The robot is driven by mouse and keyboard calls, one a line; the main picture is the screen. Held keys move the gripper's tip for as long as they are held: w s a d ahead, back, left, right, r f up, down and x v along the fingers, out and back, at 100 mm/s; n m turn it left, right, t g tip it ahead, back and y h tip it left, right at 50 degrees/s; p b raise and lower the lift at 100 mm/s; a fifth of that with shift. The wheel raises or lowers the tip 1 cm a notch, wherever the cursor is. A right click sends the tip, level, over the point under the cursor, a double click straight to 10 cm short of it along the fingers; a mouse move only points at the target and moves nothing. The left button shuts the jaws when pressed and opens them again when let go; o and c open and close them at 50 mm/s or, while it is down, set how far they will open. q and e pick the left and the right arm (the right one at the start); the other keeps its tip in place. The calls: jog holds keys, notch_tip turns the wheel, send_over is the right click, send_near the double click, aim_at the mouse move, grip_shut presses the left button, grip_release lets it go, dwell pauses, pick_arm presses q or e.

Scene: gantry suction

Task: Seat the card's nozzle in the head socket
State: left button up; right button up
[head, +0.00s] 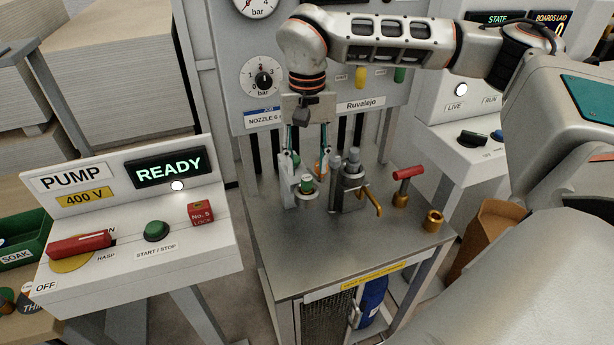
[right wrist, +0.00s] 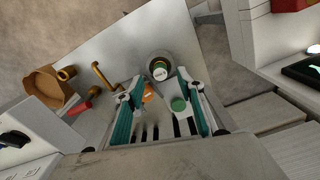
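My right gripper (head: 307,168) points down over the metal bench. In the right wrist view its two fingers (right wrist: 160,104) stand wide apart, with no object visibly clamped. A green-topped nozzle (head: 306,183) stands upright in a round metal cup just below the fingertips; it also shows in the right wrist view (right wrist: 160,70). A second green disc (right wrist: 178,104) and an orange piece (right wrist: 149,97) lie between the fingers in that view. The job card (head: 265,118) on the back panel reads "NOZZLE 6", the rest hidden. I cannot tell which fitting is the head socket. My left gripper is out of view.
A grey block with posts (head: 350,185) and a brass lever (head: 374,203) stands right of the gripper. Beyond it are a red-handled valve (head: 407,175) and a brass cup (head: 433,220). The pump panel (head: 130,225) at left reads READY. The bench front (head: 330,250) is clear.

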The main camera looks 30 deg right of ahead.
aim_at(307, 179)
notch_tip(307, 179, up, 6)
dwell(0.8)
